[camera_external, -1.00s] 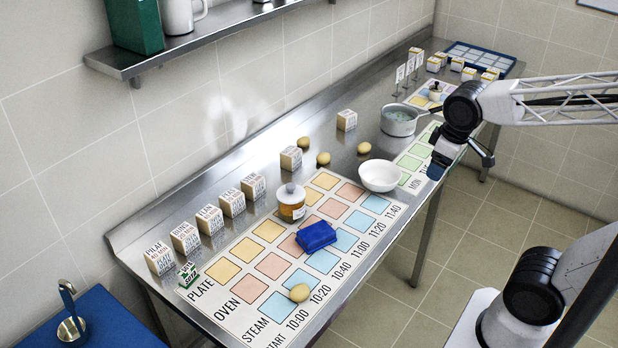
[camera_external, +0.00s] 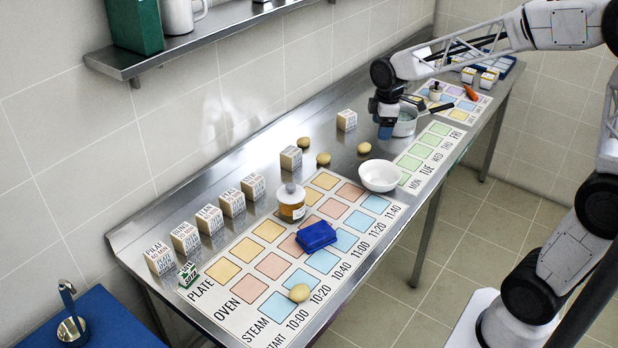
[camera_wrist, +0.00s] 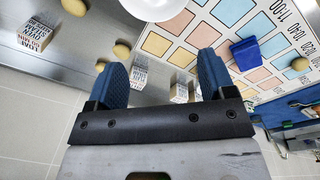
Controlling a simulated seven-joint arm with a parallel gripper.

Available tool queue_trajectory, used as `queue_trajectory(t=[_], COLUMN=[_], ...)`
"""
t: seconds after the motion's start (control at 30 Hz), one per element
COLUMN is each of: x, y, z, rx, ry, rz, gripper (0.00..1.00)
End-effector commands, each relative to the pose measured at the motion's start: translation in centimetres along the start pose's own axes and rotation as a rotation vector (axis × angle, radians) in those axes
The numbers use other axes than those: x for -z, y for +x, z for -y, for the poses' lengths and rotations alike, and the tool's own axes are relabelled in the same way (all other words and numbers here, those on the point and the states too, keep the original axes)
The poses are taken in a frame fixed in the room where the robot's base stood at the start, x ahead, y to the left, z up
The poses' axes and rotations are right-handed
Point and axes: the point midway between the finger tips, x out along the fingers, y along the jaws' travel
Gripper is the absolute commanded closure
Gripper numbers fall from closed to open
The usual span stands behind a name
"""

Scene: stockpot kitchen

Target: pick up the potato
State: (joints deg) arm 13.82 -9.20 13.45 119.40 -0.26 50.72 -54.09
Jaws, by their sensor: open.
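Several tan potatoes lie on the steel counter. In the external view one is by the bowl (camera_external: 364,147), one is left of it (camera_external: 323,158), one is near the wall (camera_external: 303,143), and one is on the printed mat's front part (camera_external: 299,292). My gripper (camera_external: 385,132) is above the counter beside the saucepan. Its two blue fingers (camera_wrist: 160,70) are apart, with no potato between them.
A white bowl (camera_external: 379,176) stands right of the potatoes. The saucepan (camera_external: 404,124) is close to my gripper. Lettered boxes (camera_external: 231,203) line the wall side. A jar (camera_external: 291,203) and a blue object (camera_external: 316,236) are on the mat. A shelf (camera_external: 205,38) hangs above.

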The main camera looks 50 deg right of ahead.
Motion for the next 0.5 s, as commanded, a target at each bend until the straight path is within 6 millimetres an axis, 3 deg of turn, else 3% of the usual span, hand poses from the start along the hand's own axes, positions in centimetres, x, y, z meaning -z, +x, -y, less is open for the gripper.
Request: queue_trajectory(t=[0.1, 0.5], x=[0.4, 0.5], y=[1.9, 8.9], z=[-3.3, -13.3], rx=[0.013, 0.056], ry=[-0.068, -0.314], rz=[0.011, 0.030], gripper=[0.24, 0.24])
